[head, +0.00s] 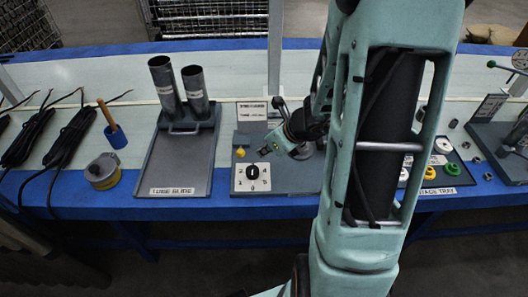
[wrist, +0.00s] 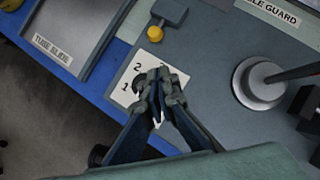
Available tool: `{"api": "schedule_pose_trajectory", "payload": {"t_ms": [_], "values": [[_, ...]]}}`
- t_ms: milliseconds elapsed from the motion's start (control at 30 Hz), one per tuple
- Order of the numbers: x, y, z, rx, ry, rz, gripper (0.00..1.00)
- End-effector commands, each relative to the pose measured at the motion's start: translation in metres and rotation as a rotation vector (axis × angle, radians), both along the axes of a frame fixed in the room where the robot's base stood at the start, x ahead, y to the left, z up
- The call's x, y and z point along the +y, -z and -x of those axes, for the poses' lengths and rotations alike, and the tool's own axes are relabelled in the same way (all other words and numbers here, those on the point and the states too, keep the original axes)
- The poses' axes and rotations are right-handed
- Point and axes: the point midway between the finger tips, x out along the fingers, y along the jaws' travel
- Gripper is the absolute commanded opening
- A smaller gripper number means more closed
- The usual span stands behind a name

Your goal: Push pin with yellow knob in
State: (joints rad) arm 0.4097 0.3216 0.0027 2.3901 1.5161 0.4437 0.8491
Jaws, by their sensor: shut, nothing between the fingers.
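In the wrist view my gripper (wrist: 154,78) appears over a white numbered dial plate (wrist: 121,95), below the knob, and hides the dial's middle.
The dial plate (head: 264,187) lies in front of the knob. A tray with two metal tubes (head: 160,80) stands to the left. A round base with a rod (wrist: 258,82) is to the right in the wrist view. Colored rings (head: 430,173) lie farther right.

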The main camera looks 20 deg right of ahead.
Motion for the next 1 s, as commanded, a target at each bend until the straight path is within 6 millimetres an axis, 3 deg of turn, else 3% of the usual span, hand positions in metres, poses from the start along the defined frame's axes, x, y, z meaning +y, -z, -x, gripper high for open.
{"api": "schedule_pose_trajectory", "payload": {"t_ms": [33, 267, 600, 1000], "values": [[0.004, 0.017, -0.005, 0.002, -0.002, 0.000, 0.00], [0.016, 0.056, -0.030, 0.001, -0.003, 0.002, 0.00], [0.031, 0.065, -0.062, -0.001, -0.003, 0.002, 0.00], [0.032, 0.065, -0.064, 0.000, -0.003, 0.003, 0.00]]}}
